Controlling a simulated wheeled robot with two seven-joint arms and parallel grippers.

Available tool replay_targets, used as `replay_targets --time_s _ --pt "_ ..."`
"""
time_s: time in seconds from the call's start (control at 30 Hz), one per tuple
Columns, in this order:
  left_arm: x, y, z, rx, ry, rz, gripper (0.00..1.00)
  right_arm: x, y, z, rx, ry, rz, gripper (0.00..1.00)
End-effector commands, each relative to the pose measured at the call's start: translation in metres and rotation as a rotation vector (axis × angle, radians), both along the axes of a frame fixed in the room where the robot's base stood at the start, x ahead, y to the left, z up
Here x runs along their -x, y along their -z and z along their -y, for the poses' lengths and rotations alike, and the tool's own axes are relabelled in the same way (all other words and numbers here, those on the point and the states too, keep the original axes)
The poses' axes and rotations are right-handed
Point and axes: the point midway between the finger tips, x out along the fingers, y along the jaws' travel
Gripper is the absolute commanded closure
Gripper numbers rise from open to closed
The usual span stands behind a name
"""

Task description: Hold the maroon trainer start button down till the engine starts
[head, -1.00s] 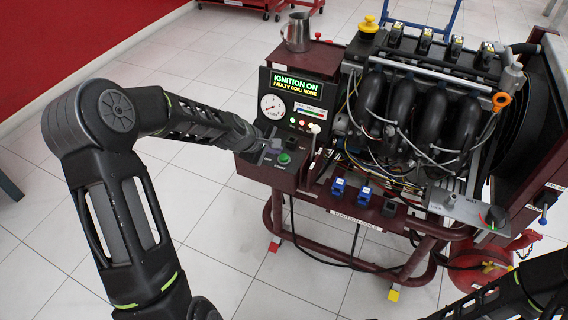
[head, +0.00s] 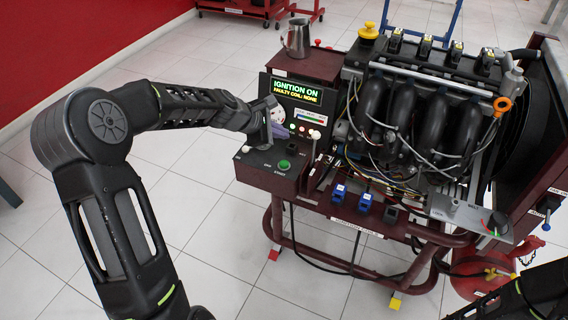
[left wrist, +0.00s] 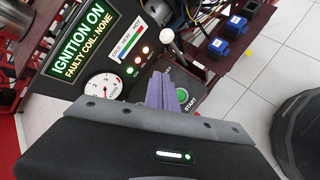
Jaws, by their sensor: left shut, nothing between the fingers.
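The maroon trainer (head: 262,178) carries an engine. Its green start button (head: 284,165) sits on top of the low control box at the front left, and in the left wrist view the button (left wrist: 183,96) shows beside my fingers, partly hidden by them. The display (head: 297,92) reads "IGNITION ON" and "FAULTY COIL: NONE". My left gripper (head: 272,132) is shut and empty, its purple-grey fingers above and behind the button, in front of the dial gauge. In the left wrist view the shut fingers (left wrist: 162,92) point at the panel. No contact with the button shows.
A white-knobbed lever (head: 314,136) stands right of the button. Blue connectors (head: 338,192) line the front ledge. A metal jug (head: 297,38) stands on top of the trainer. Loose wires hang by the engine. The tiled floor at the front left is clear.

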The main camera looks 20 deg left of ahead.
Motion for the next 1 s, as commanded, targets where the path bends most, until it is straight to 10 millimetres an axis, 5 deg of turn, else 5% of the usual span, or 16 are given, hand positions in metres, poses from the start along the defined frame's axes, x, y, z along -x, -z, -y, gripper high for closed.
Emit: replay_targets --time_s 0.53,1.0 --pt "0.0 0.07 0.0 -0.001 0.0 0.0 1.0 0.0 0.06 0.0 0.001 -0.001 0.0 0.55" --pt "0.0 0.082 0.0 -0.001 0.001 0.0 1.0 0.0 0.069 0.0 0.0 -0.001 0.0 0.55"
